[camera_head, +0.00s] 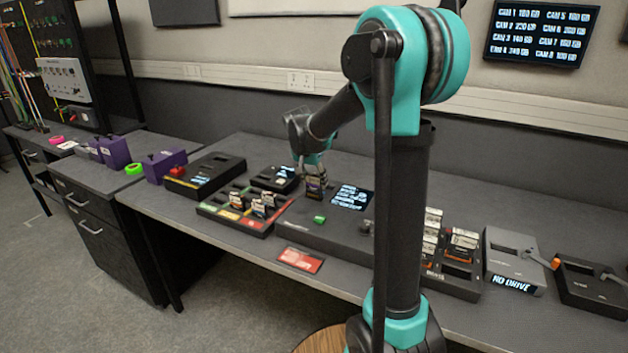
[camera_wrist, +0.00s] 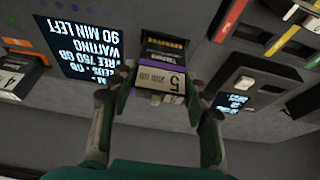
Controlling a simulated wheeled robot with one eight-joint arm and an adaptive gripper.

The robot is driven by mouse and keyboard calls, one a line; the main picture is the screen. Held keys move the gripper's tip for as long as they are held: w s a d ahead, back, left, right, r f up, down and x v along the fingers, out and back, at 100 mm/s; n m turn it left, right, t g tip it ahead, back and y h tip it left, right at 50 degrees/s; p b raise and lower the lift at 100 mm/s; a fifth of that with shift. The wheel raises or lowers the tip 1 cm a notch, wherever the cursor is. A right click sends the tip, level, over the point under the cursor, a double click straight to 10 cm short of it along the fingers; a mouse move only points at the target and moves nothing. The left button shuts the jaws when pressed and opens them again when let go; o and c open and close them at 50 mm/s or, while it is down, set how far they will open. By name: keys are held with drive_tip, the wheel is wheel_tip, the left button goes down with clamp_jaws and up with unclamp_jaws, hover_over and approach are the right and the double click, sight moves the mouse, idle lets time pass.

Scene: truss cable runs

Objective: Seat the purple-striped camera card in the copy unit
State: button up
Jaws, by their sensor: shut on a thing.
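In the head view the card (camera_head: 316,188) is held upright at the back left of the copy unit (camera_head: 290,226). I cannot tell how far its lower end is inside a slot. The copy unit's lit screen (camera_head: 352,197) is right of the card; in the wrist view the screen (camera_wrist: 80,38) reads WAITING and FREE 750 GB.
A colour-banded card tray (camera_head: 235,222) with several cards stands left of the copy unit. A small black device with a screen (camera_head: 275,179) is behind the tray. Another card rack (camera_head: 455,270) and a grey NO DRIVE unit (camera_head: 512,262) stand to the right. A red card (camera_head: 300,260) lies in front.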

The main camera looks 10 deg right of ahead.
drive_tip(key=shift+f, duration=1.6)
idle(2.1)
drive_tip(key=o, duration=1.6)
drive_tip(key=shift+c, duration=0.2)
drive_tip(key=shift+r, duration=3.75)
drive_tip(key=shift+s, duration=0.1)
